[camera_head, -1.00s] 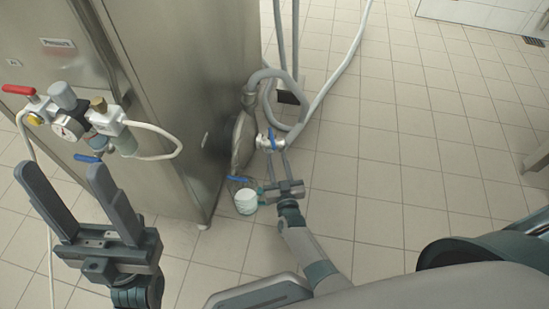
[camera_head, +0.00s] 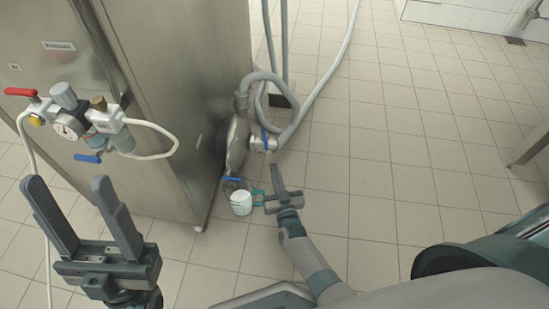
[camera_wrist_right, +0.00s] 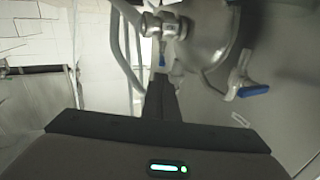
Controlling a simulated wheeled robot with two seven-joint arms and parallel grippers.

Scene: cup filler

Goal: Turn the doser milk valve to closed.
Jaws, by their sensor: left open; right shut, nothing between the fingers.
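The milk valve is a white fitting (camera_head: 271,145) with a blue lever (camera_head: 264,140), on the right side of the round steel doser (camera_head: 238,145). The lever stands steeply in the head view. In the right wrist view a blue lever (camera_wrist_right: 162,61) hangs from a metal fitting just past the finger. My right gripper (camera_head: 277,167) is shut and empty, below the valve and apart from it. Its fingers (camera_wrist_right: 161,84) point toward the fitting in the wrist view. My left gripper (camera_head: 68,182) is open and empty, in front of the steel cabinet.
A white-filled cup (camera_head: 241,203) is beside my right gripper, below a second blue lever (camera_head: 232,180). A pressure gauge unit (camera_head: 68,126) with red and blue levers is mounted on the cabinet (camera_head: 170,70). Grey hoses (camera_head: 300,110) run behind the valve. Tiled floor is open at right.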

